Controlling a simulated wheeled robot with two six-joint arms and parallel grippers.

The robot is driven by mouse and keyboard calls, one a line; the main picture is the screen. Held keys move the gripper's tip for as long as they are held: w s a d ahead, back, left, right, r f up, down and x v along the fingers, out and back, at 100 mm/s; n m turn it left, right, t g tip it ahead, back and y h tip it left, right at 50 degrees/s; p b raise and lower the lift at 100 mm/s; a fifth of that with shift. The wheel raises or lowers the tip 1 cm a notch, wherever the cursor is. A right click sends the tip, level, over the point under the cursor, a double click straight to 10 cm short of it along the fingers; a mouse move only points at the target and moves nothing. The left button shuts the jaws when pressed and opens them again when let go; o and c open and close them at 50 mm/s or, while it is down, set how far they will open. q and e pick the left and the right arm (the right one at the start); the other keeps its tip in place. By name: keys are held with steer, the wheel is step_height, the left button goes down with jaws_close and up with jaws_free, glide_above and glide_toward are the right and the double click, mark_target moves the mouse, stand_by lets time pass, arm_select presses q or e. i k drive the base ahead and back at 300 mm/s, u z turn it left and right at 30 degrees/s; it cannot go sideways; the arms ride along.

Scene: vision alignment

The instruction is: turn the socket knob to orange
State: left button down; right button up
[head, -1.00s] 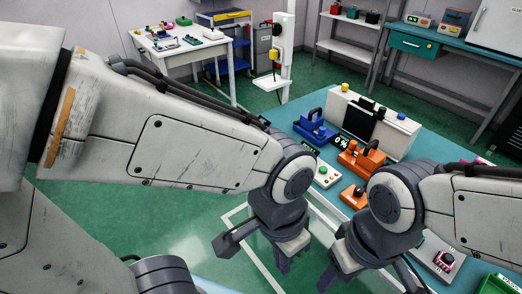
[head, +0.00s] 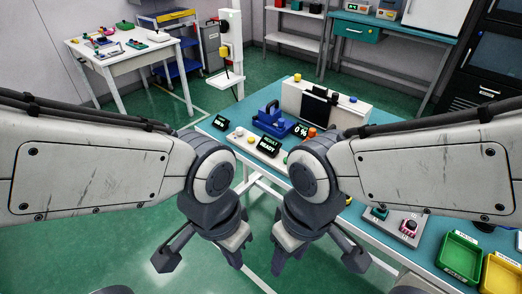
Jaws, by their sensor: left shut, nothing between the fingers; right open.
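A grey panel (head: 394,232) lies near the table's front edge in the right half of the head view. It carries a teal knob (head: 378,213) and a pink-red knob (head: 409,227). I cannot tell which one is the socket knob, and their markings are too small to read. My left gripper (head: 202,257) is shut and empty, low over the floor in front of the table. My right gripper (head: 318,262) is open and empty, left of the panel and apart from it. My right forearm hides part of the table behind the panel.
On the teal-topped table (head: 211,125) stand a blue device (head: 272,121), a white box (head: 306,99), a "READY" display (head: 267,148) and a "0%" display (head: 301,131). A green bin (head: 460,254) and a yellow bin (head: 500,273) sit at the right.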

mark_target(239, 129)
steer(key=k, duration=0.65)
steer(key=u, duration=0.6)
steer(key=i, duration=1.65)
steer(key=z, duration=0.75)
